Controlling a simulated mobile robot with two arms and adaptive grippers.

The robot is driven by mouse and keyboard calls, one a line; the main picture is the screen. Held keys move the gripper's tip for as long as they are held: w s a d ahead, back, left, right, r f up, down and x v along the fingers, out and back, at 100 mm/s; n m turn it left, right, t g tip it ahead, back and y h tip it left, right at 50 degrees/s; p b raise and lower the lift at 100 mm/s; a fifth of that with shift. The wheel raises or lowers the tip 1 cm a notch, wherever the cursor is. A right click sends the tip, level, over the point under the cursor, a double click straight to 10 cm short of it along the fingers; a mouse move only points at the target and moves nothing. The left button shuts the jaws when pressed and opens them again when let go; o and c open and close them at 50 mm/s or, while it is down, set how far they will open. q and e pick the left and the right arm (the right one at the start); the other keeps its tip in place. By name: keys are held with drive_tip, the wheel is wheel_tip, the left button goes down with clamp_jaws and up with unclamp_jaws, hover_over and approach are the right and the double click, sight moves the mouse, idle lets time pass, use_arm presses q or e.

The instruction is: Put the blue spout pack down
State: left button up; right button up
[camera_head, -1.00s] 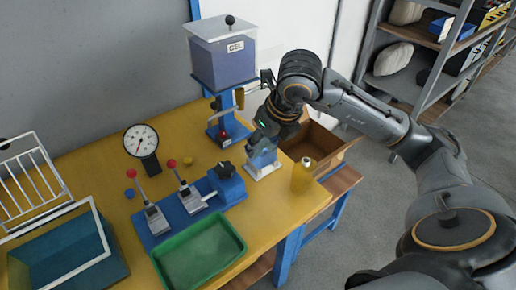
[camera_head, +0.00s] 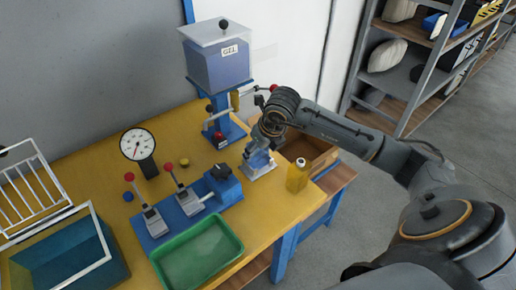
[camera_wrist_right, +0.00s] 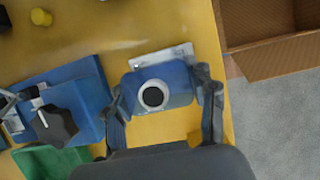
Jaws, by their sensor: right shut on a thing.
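The blue spout pack (camera_wrist_right: 178,80) is between the two fingers of my right gripper (camera_wrist_right: 165,110), which is shut on it. Its black round spout with a pale ring faces the wrist camera. In the head view the pack (camera_head: 258,158) is under my right gripper (camera_head: 262,148), at a pale metal stand (camera_head: 256,172) on the yellow table. The stand's pale plate also shows in the wrist view (camera_wrist_right: 165,55). The fingers partly hide the pack, and I cannot tell if it rests fully on the stand. My left gripper is not in view.
The blue lever fixture (camera_head: 190,207), green tray (camera_head: 198,252) and gauge (camera_head: 138,146) are left. The gel dispenser (camera_head: 216,70) stands behind. An open cardboard box (camera_head: 318,150) is beyond the table's right edge.

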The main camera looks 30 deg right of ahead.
drive_tip(key=shift+f, duration=0.1)
drive_tip(key=o, duration=0.7)
drive_tip(key=shift+f, duration=0.15)
drive_tip(key=o, duration=0.5)
drive_tip(key=shift+c, duration=0.2)
drive_tip(key=shift+r, duration=0.3)
drive_tip(key=v, duration=1.2)
drive_tip(key=shift+b, duration=0.4)
drive_tip(key=shift+f, duration=0.1)
